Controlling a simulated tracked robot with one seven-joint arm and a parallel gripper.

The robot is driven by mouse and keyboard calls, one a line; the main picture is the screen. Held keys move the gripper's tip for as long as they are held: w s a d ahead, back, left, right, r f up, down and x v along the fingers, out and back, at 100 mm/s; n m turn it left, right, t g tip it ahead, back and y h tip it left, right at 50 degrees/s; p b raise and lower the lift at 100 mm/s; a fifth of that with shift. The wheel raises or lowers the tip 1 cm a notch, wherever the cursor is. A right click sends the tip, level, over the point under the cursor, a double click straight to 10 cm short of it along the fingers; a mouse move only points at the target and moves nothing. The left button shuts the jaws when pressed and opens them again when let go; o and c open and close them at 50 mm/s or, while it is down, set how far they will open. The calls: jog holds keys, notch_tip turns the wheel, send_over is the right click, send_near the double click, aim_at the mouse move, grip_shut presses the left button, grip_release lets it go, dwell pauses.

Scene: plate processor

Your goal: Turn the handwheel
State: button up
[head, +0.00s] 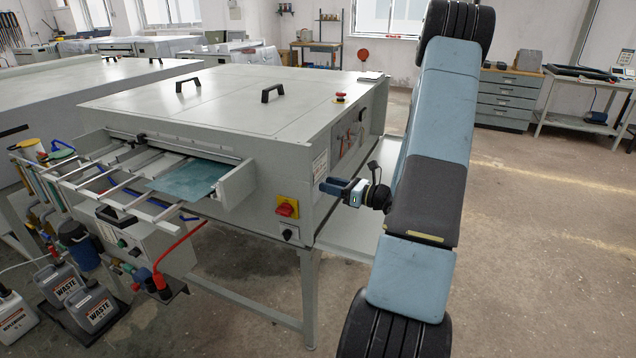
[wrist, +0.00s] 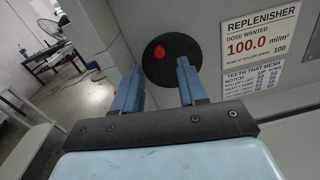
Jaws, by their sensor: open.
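A round black disc with a red spot or knob, which looks like the handwheel (wrist: 172,70), is on the machine's grey side panel in the wrist view. I cannot make it out in the head view. My gripper (wrist: 160,65) is open, with its two blue fingers apart and the disc showing between and beyond their tips. Nothing is held. Whether the tips touch the disc cannot be told. In the head view my gripper (head: 328,187) is small, close to the right side of the plate processor (head: 225,105).
A replenisher label (wrist: 262,38) is right of the disc. The processor's front has a red and yellow switch (head: 287,207) and a feed tray with a teal plate (head: 190,182). A red emergency button (head: 340,97) is on top. Open floor (head: 540,230) lies to the right.

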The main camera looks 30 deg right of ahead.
jog(key=shift+x, duration=2.45)
grip_shut()
